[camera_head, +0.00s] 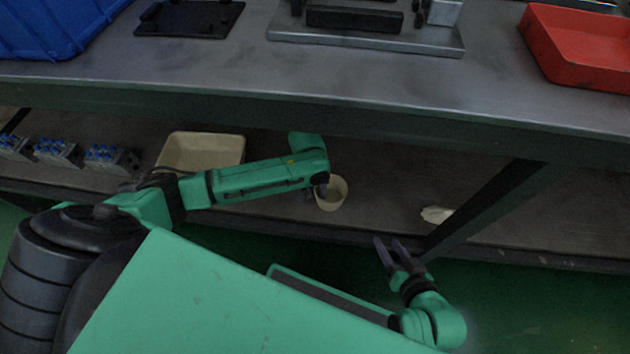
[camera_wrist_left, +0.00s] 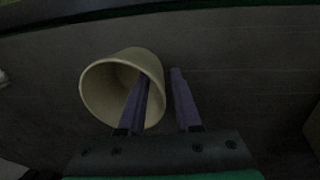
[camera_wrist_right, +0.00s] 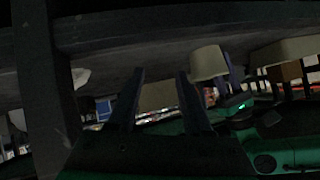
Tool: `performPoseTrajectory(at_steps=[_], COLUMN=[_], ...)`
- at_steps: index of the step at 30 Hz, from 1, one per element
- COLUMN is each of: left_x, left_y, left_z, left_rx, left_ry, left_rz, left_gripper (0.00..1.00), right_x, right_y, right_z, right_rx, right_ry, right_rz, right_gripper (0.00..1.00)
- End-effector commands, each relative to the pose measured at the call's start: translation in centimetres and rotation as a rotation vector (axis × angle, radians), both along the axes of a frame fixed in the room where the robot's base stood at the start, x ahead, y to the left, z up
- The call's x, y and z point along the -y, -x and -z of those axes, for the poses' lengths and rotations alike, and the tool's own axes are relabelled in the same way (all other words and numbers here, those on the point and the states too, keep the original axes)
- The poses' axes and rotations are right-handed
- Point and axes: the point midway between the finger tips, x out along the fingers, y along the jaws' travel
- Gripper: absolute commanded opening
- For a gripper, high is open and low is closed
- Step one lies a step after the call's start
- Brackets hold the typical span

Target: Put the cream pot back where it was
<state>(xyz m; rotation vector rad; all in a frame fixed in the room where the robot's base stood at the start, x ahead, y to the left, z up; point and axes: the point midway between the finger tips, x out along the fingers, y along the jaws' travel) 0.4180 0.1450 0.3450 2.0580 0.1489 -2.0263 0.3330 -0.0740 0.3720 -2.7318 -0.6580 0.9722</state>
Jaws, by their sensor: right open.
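The cream pot (camera_head: 331,195) stands on the lower shelf under the bench, near its front edge. My left gripper (camera_head: 323,190) is at the pot. In the left wrist view the pot (camera_wrist_left: 122,85) has its mouth towards the camera. One finger of the left gripper (camera_wrist_left: 160,76) overlaps the pot's mouth, and the other is outside its right side. The fingers are apart, with a dark gap beside the pot's wall. My right gripper (camera_head: 387,243) is open and empty, in front of the shelf. The pot (camera_wrist_right: 208,63) also shows in the right wrist view.
A cream tray (camera_head: 200,152) stands on the shelf behind my left arm. Several valve blocks (camera_head: 57,153) are further left. A crumpled pale item (camera_head: 437,215) lies near the slanted bench leg (camera_head: 490,212). The bench top (camera_head: 250,75) overhangs the shelf.

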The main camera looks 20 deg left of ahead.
Motion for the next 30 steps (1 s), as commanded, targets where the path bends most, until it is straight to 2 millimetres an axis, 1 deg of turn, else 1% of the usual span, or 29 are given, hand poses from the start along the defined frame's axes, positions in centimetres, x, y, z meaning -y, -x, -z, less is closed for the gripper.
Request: performPoseTrajectory(at_steps=[1, 4, 11, 14, 19, 21, 25, 26, 28, 29, 30], left_x=[-0.1, -0.2, -0.5, -0.7, -1.0, -1.1, -1.1, -0.8, 0.7, 1.7, 3.2], left_y=[0.0, 0.0, 0.1, 0.2, 0.2, 0.3, 0.4, 0.5, 1.3, 1.9, 2.8], left_z=[-0.7, -2.1, -5.5, -7.2, -10.0, -10.9, -11.5, -11.5, -11.2, -11.0, -10.9], left_rx=[0.001, 0.001, 0.0, 0.0, 0.0, 0.0, 0.0, 0.001, 0.018, 0.031, 0.06], left_ry=[0.0, 0.0, 0.001, 0.0, 0.002, 0.0, 0.002, 0.008, 0.041, 0.064, 0.102], left_rz=[0.0, -0.001, -0.001, -0.001, -0.001, -0.001, 0.003, 0.013, 0.077, 0.119, 0.185], left_gripper=[0.33, 0.33, 0.33, 0.33, 0.33, 0.33, 0.33, 0.33, 0.33, 0.33, 0.33], right_x=[0.4, 1.4, 4.6, 6.2, 9.3, 10.3, 11.3, 11.4, 11.5, 11.5, 11.5], right_y=[-0.3, -0.3, 0.5, 1.2, 3.1, 3.9, 4.8, 4.9, 5.0, 5.0, 5.0], right_z=[-0.7, -1.2, -2.8, -3.9, -6.0, -6.6, -7.2, -7.3, -7.2, -7.2, -7.2], right_rx=[-0.013, -0.072, -0.241, -0.323, -0.474, -0.526, -0.58, -0.585, -0.591, -0.591, -0.591], right_ry=[0.017, 0.066, 0.198, 0.254, 0.345, 0.372, 0.398, 0.401, 0.403, 0.403, 0.403], right_rz=[-0.002, -0.011, -0.023, -0.019, -0.005, 0.001, 0.009, 0.009, 0.01, 0.01, 0.01], right_gripper=[0.5, 0.5, 0.5, 0.5, 0.5, 0.5, 0.5, 0.5, 0.5, 0.5, 0.5])
